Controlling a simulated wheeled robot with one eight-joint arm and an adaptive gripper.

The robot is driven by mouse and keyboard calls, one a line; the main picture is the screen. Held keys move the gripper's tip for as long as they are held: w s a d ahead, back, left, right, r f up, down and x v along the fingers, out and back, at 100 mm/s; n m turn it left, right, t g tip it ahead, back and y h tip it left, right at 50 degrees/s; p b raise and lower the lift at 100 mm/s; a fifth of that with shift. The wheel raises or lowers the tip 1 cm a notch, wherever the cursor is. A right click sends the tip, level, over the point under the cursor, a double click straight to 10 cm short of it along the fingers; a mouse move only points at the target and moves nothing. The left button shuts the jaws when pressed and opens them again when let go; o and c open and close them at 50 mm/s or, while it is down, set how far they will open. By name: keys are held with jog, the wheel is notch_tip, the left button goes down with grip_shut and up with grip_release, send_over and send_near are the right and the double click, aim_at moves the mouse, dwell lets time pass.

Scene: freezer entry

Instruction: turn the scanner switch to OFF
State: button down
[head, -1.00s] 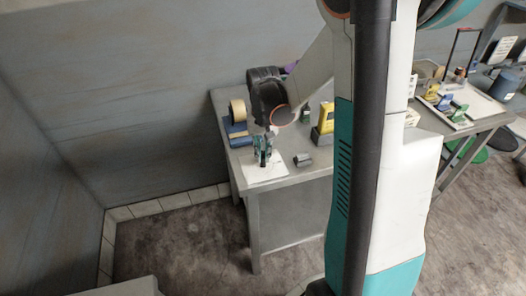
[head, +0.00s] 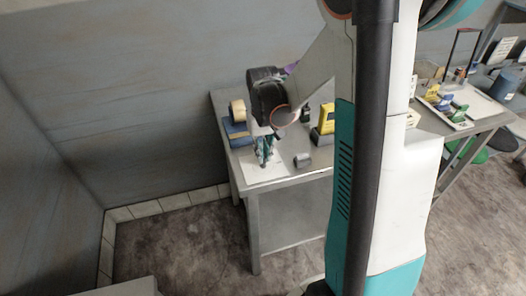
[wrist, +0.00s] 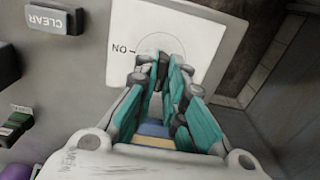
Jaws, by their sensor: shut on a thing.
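The scanner switch's white panel (head: 262,178) lies flat at the near left corner of the grey table. In the wrist view the panel (wrist: 190,22) carries the word ON beside a short tick and a thin circle. My gripper (head: 264,161) points down over the panel. In the wrist view my gripper's teal fingers (wrist: 162,62) meet inside the circle, shut on the switch knob. The fingers hide the knob, so its angle cannot be read. No OFF mark is visible.
A grey block marked CLEAR (wrist: 52,20) stands beside the panel; it also shows in the head view (head: 302,160). Walls are at the left and back.

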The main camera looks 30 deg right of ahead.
jog(key=c, duration=1.7)
grip_release()
jog(key=shift+o, duration=0.2)
jog(key=shift+r, duration=0.1)
notch_tip(320, 180, up, 12)
